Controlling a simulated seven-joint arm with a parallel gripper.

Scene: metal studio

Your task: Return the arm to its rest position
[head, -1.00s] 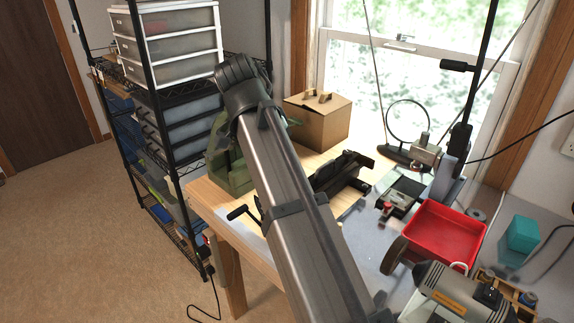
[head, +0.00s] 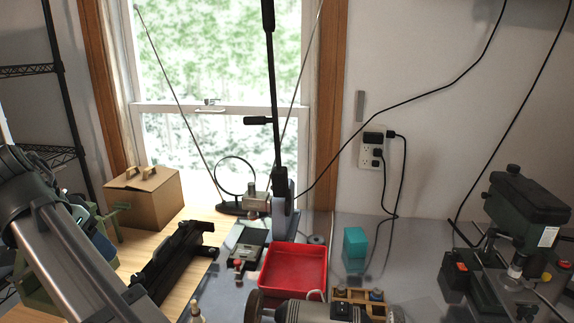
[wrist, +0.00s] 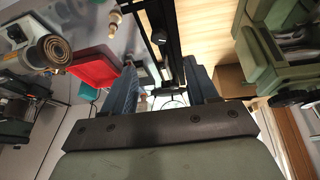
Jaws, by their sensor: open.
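My arm (head: 70,245) reaches up across the left side of the head view, with a bent dark joint at the left edge. My gripper (wrist: 164,82) shows in the wrist view with its two blue-grey fingers apart. Nothing is between the fingertips; the workbench and its objects show beyond them. In the head view I cannot make out the gripper clearly.
The bench holds a cardboard box (head: 145,197), a black tool (head: 175,258), a red tray (head: 293,268), a teal block (head: 355,242) and a drill press (head: 515,235). A black pole (head: 273,100) stands before the window. Wire shelving (head: 45,70) is at left.

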